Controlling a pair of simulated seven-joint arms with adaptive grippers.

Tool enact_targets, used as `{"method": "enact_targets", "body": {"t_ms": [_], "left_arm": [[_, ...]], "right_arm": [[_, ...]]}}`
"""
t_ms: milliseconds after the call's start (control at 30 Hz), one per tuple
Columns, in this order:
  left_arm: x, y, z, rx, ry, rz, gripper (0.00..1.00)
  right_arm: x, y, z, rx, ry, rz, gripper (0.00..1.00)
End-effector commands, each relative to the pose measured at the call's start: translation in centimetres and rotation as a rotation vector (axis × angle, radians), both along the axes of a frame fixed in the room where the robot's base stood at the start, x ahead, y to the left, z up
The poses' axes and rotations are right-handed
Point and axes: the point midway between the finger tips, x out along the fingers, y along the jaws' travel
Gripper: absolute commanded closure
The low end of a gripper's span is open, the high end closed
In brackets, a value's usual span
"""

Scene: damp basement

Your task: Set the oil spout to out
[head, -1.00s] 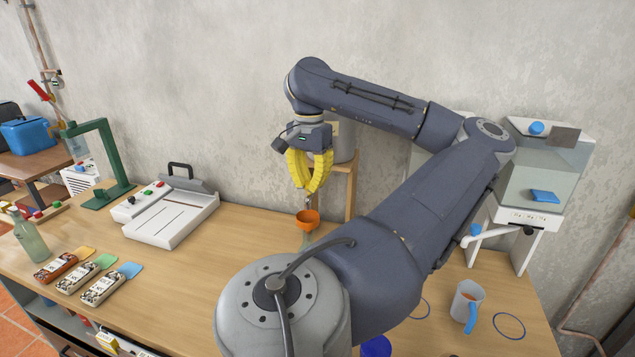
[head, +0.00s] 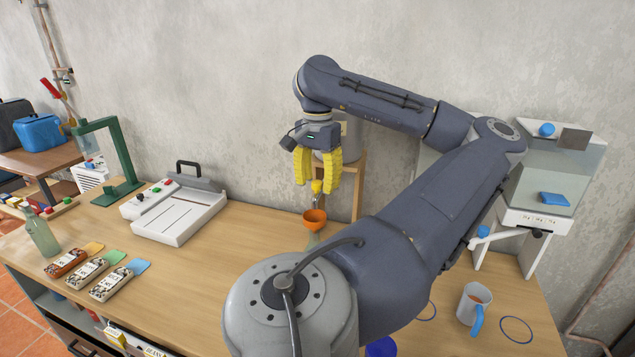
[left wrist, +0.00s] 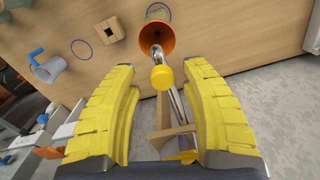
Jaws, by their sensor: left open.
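The oil spout is a slim metal pipe with a yellow knob (head: 317,187), above an orange funnel (head: 314,221). A grey container (head: 351,138) on a wooden stand (head: 357,185) is behind it, partly hidden by my arm. My left gripper (head: 318,176) is open, its yellow fingers apart above and around the knob. In the left wrist view, the yellow knob (left wrist: 163,77) lies between the fingers (left wrist: 160,82), with a visible gap on both sides. The funnel (left wrist: 157,36) is just beyond it. My right gripper is not in view.
A blue-handled mug (head: 474,303) and a water tank (head: 548,185) are at the right. A white sealing device (head: 180,215), a green stand (head: 118,160), a glass bottle (head: 40,235) and several labelled packs (head: 88,272) are at the left. The middle-left tabletop is clear.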

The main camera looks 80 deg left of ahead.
Motion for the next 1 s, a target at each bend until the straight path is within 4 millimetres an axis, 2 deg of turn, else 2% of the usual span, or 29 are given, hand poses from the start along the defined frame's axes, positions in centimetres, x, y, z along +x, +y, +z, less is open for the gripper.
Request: {"method": "enact_targets", "body": {"t_ms": [167,600,800,1000], "left_arm": [[0.1,0.0,2.0,0.002,-0.003,-0.002,0.54],[0.0,0.0,9.1,0.001,-0.002,-0.002,0.54],[0.0,0.0,11.0,-0.001,-0.001,0.000,0.54],[0.0,0.0,11.7,0.000,0.000,0.001,0.54]], "right_arm": [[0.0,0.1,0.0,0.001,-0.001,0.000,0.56],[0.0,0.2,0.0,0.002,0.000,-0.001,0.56],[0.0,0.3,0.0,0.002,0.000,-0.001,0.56],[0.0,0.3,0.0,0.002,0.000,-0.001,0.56]]}}
